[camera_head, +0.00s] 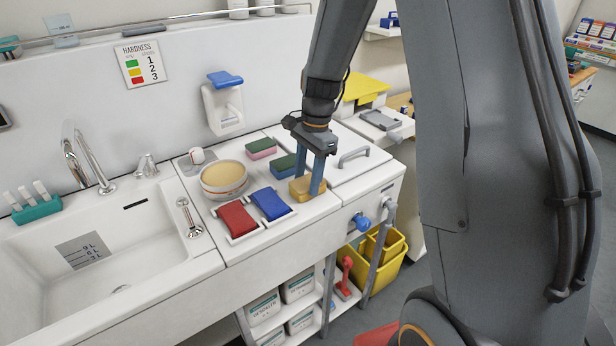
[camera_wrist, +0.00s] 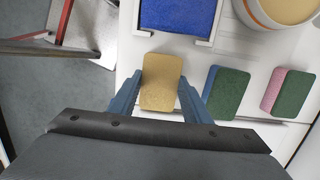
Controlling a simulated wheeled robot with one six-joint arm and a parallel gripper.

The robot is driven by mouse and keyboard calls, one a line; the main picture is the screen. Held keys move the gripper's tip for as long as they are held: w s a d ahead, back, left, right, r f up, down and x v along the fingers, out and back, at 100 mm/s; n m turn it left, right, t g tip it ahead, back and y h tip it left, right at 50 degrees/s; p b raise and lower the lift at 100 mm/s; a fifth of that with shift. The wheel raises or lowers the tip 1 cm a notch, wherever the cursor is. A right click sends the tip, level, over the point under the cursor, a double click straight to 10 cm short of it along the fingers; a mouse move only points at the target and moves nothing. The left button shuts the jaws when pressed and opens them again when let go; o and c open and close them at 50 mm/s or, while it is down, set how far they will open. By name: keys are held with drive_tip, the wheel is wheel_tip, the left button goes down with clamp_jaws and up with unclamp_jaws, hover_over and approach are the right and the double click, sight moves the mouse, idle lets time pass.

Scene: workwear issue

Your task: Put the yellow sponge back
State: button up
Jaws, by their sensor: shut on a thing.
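The yellow sponge (camera_head: 300,188) is at the front right of the white counter top, between the blue fingers of my gripper (camera_head: 311,188). In the wrist view the sponge (camera_wrist: 161,82) sits between the two fingertips of my gripper (camera_wrist: 158,95), which is shut on it. A blue-and-green sponge (camera_wrist: 228,92) and a pink-and-green sponge (camera_wrist: 287,93) stand in a row to its right in the wrist view. The head view shows the same row running back from the yellow sponge. Whether the yellow sponge touches the counter is hard to tell.
A red pad (camera_head: 237,219) and a blue pad (camera_head: 270,204) lie in holders left of the gripper. A round tub (camera_head: 223,179) stands behind them. A sink (camera_head: 100,250) is at the left. A metal handle (camera_head: 354,156) rises right of the gripper. A hardness chart (camera_head: 142,62) hangs on the wall.

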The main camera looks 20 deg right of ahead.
drive_tip(key=o, duration=1)
drive_tip(key=shift+f, duration=0.15)
drive_tip(key=shift+o, duration=0.2)
wheel_tip(320, 180, up, 12)
drive_tip(key=d+b, duration=0.2)
drive_tip(key=b, duration=0.1)
drive_tip(key=s+a+f+n+t+h, duration=0.1)
drive_tip(key=s+f+n, duration=0.4)
drive_tip(key=s+n, duration=0.2)
drive_tip(key=s+a+f+n+t, duration=0.1)
drive_tip(key=s+f+n, duration=0.4)
drive_tip(key=s, duration=0.5)
drive_tip(key=shift+n+h, duration=0.4)
drive_tip(key=shift+n, duration=0.8)
drive_tip(key=shift+s+f, duration=0.1)
